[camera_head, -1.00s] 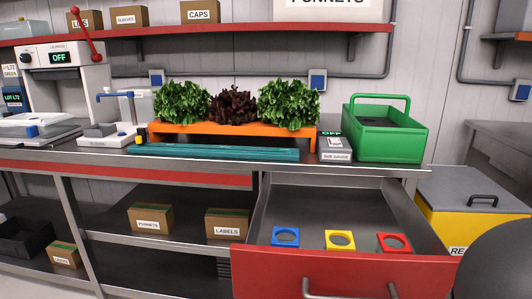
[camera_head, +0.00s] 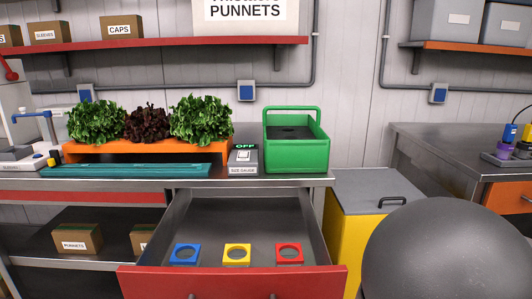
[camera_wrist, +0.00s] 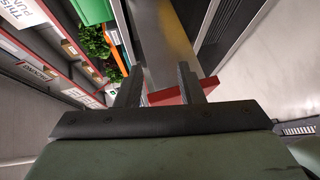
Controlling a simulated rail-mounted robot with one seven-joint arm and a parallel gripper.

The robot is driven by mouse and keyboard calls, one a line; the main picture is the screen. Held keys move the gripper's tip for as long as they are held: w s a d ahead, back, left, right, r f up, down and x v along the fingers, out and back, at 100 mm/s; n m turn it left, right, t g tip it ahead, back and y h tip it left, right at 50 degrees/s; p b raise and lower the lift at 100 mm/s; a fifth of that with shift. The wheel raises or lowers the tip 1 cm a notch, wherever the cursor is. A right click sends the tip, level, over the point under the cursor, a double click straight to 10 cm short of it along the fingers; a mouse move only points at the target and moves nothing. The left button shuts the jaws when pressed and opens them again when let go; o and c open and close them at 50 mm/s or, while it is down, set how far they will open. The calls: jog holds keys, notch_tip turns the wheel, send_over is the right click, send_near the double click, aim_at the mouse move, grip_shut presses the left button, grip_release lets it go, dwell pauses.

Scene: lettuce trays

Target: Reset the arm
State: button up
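My gripper (camera_wrist: 160,72) shows in the wrist view with its two dark fingers apart and nothing between them. Beyond the fingers are a red drawer front (camera_wrist: 180,92) and a grey surface. The head view does not show the gripper; a large dark rounded shape fills its lower right. The open drawer (camera_head: 225,284) has a red front and holds a blue square ring (camera_head: 186,262), a yellow one (camera_head: 237,262) and a red one (camera_head: 289,263), side by side.
Lettuces (camera_head: 200,120) stand on an orange rack (camera_head: 150,150) on the bench. A size gauge (camera_head: 243,160) and green crate (camera_head: 297,155) are to its right. A yellow bin (camera_head: 345,220) with a grey lid stands right of the drawer. Another bench (camera_head: 450,150) is at far right.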

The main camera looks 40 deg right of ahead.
jog(key=w+r+m+g+h+p, duration=0.25)
jog(key=w+r+m+p, duration=0.35)
jog(key=w, duration=0.5)
jog(key=w+r+m+g+h+p, duration=0.1)
jog(key=w+r+m+h+p, duration=0.3)
jog(key=w+r+p, duration=0.55)
jog(key=a+m+g+y+p, duration=0.4)
jog(key=a+m+g+p, duration=0.3)
jog(key=a, duration=1.4)
jog(key=s+a+g+y+p, duration=0.2)
jog(key=s+a+g+p, duration=0.2)
jog(key=s+a, duration=0.4)
jog(key=a, duration=0.5)
jog(key=shift+s+a+r+y+p, duration=0.3)
jog(key=shift+r+y+p, duration=0.05)
jog(key=shift+r+p, duration=0.05)
jog(key=shift+d, duration=0.1)
